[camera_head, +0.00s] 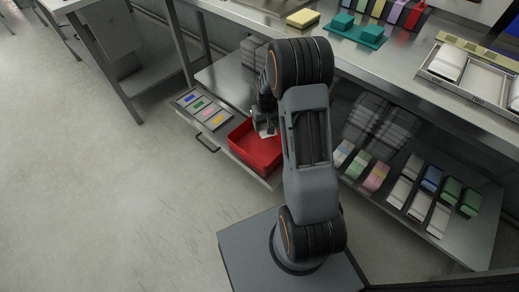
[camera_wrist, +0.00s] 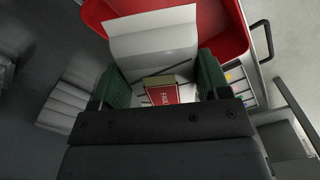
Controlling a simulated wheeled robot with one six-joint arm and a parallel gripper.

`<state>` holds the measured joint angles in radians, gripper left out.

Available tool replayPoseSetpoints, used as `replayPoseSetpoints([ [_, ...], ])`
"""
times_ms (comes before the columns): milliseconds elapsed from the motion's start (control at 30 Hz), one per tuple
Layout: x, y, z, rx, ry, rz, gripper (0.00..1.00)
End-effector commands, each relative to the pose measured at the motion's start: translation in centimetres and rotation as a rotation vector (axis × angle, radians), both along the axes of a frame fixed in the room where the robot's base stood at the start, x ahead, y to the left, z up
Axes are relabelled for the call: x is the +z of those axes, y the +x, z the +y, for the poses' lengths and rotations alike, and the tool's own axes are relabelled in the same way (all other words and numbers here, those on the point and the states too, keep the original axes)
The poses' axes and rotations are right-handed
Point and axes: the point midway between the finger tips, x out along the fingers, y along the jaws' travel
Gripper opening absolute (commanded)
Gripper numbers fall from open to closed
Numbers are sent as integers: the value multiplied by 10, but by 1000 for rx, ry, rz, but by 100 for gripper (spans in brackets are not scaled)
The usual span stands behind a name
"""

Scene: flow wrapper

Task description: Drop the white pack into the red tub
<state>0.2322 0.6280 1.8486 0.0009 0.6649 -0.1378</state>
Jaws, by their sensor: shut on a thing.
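The red tub (camera_head: 256,147) sits on the lower shelf, left of my arm in the head view. In the wrist view the tub (camera_wrist: 235,35) fills the top, behind the pack. My gripper (camera_wrist: 162,72) is shut on the white pack (camera_wrist: 152,40), with one dark green finger at each side of it. In the head view my gripper (camera_head: 265,122) is over the tub's far part, and a little of the white pack (camera_head: 265,131) shows below it. Whether the pack touches the tub is unclear. My arm hides the tub's right side.
A tray with coloured cards (camera_head: 203,109) lies left of the tub. Dark plaid stacks (camera_head: 378,122) and rows of coloured packs (camera_head: 362,165) are on the lower shelf to the right. The steel worktop (camera_head: 395,66) overhangs the shelf. The floor at left is clear.

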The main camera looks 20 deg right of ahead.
Motion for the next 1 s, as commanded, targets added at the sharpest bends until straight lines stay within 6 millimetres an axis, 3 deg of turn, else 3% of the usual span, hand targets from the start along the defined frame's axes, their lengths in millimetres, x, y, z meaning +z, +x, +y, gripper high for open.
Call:
replayPoseSetpoints([
  [333,-40,0,0,0,0,-1,45],
  [700,-43,0,0,0,0,-1,45],
  [733,-43,0,0,0,0,-1,71],
  [1000,-43,0,0,0,0,-1,97],
])
